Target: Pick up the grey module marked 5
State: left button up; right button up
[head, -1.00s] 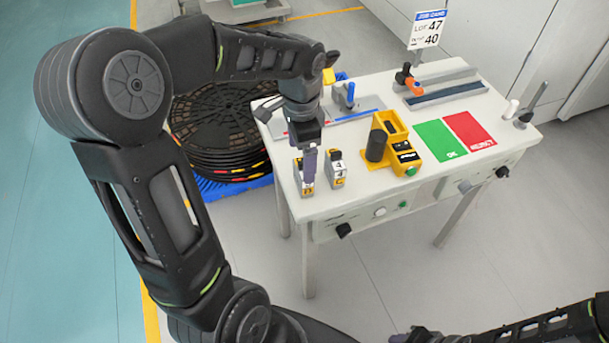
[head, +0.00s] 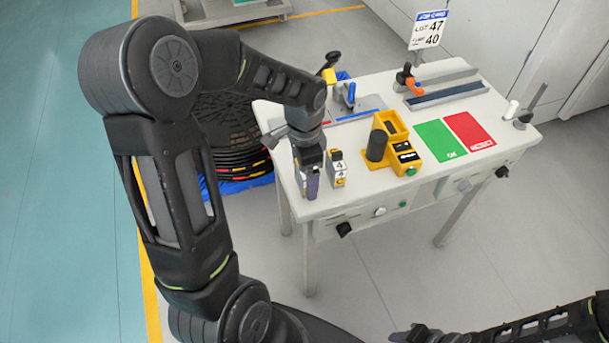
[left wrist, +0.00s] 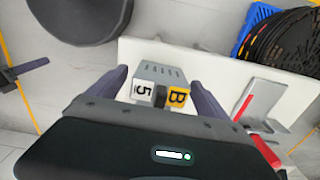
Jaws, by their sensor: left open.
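The grey module marked 5 (left wrist: 165,72) stands on the white table near its edge. In the left wrist view it shows a white label with 5 and a yellow label with B. My left gripper (left wrist: 158,80) is open, with one finger on each side of the module and gaps visible. In the head view my left gripper (head: 308,187) points down over that spot and hides most of the module. My right gripper (head: 408,334) is at the bottom edge, away from the table; its jaws are too unclear to read.
A similar module marked 4 and C (head: 337,170) stands close right of my left gripper. A yellow fixture with a black cylinder (head: 405,153), a green mat (head: 441,140) and a red mat (head: 469,131) lie farther right. Stacked black reels (head: 228,140) stand behind the table's left side.

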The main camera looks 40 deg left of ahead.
dwell(0.5)
pick_arm(q)
jog(key=c, duration=1.6)
jog(key=shift+r, duration=0.1)
notch_tip(320, 180, up, 10)
jog(key=shift+f+b, duration=0.1)
jog(key=shift+b, duration=0.2)
